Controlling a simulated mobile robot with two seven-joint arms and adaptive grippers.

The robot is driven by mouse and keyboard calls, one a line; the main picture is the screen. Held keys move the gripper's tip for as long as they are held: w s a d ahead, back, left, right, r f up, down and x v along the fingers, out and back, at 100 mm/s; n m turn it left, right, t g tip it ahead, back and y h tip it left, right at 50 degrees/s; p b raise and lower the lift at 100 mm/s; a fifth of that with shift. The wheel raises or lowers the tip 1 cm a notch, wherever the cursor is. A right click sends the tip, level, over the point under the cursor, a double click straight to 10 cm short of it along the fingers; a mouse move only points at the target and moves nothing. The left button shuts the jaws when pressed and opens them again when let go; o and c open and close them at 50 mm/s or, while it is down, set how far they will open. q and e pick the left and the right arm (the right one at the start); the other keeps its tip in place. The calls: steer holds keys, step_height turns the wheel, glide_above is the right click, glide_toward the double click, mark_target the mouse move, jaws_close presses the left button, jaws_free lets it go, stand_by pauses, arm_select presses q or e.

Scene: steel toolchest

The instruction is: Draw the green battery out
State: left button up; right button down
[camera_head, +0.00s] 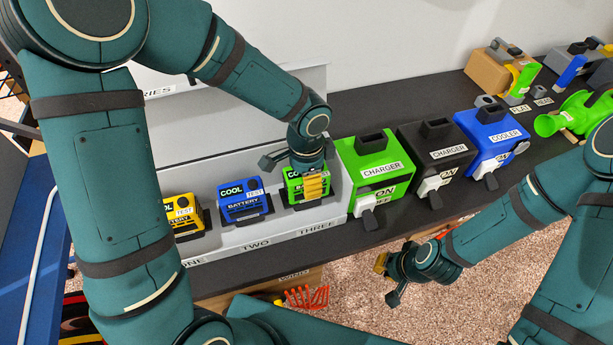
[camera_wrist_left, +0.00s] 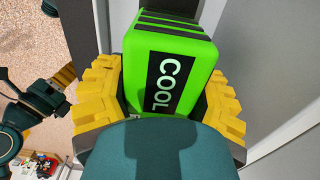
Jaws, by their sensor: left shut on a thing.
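The green battery (camera_head: 294,187) sits at slot THREE of the grey battery rack (camera_head: 285,228), at the rack's right end. My left gripper (camera_head: 313,186) is on it from above and covers part of its front. In the left wrist view the green battery (camera_wrist_left: 168,72), with its COOL label, lies between the yellow fingers of my left gripper (camera_wrist_left: 160,100), which is shut on it. Whether the battery's base is clear of the slot is hidden. My right gripper (camera_head: 388,278) hangs over the floor in front of the bench, away from the battery; its finger opening is unclear.
A blue battery (camera_head: 240,201) at TWO and a yellow battery (camera_head: 183,217) at ONE stand left. A green charger (camera_head: 374,170) is close on the right, then a black charger (camera_head: 434,157) and a blue cooler (camera_head: 490,138). The grey back panel rises behind.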

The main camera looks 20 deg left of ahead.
arm_select(q)
steer(key=shift+f, duration=0.2)
steer(key=o, duration=1.4)
steer(key=shift+o, duration=0.2)
